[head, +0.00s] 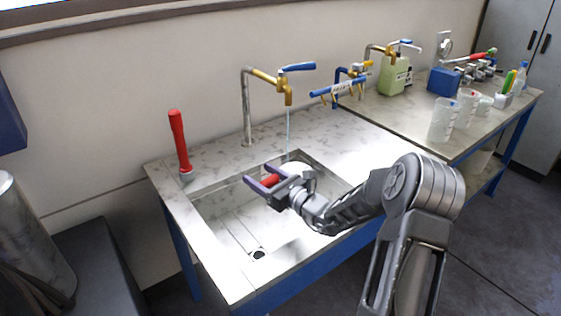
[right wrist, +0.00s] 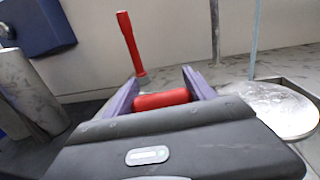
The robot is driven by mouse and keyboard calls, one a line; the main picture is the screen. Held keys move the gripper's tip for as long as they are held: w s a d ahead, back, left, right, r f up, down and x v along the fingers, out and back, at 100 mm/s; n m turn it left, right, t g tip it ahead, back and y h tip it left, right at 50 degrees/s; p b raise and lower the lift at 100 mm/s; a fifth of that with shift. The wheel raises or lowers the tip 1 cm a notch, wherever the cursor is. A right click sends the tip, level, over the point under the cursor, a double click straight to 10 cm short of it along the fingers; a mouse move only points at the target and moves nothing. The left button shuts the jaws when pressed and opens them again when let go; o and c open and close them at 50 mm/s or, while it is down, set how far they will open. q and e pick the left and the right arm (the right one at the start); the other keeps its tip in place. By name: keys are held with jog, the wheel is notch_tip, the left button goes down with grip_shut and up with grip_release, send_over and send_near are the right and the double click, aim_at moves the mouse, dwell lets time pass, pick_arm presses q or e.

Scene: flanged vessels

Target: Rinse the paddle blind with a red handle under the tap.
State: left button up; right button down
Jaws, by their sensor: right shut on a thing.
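My right gripper (head: 264,180) is over the sink basin (head: 225,222), its purple fingers shut on the red handle (head: 271,181) of the paddle blind. In the right wrist view the handle (right wrist: 161,99) lies crosswise between the fingers (right wrist: 160,85). The blind's pale round plate (right wrist: 270,108) sticks out to the right, and partly shows behind the gripper in the head view (head: 297,168). The brass tap (head: 265,77) with a blue lever runs a thin water stream (head: 288,130). The stream ends at the plate's far edge; exact contact is unclear. My left gripper is out of view.
A red-handled tool (head: 180,142) stands upright on the counter left of the sink. More taps (head: 340,88), a green bottle (head: 394,76), a blue box (head: 444,81) and clear beakers (head: 443,119) stand to the right. A metal cylinder (head: 32,245) is at far left.

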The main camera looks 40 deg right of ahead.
aim_at(262, 182)
jog(key=s+a+r+p, duration=0.2)
jog(key=s+r, duration=0.1)
jog(key=shift+r, duration=0.2)
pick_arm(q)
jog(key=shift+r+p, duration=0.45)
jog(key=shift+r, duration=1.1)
pick_arm(e)
jog(key=shift+s+a+r, duration=0.35)
jog(key=shift+s+r, duration=0.05)
jog(key=shift+s, duration=0.15)
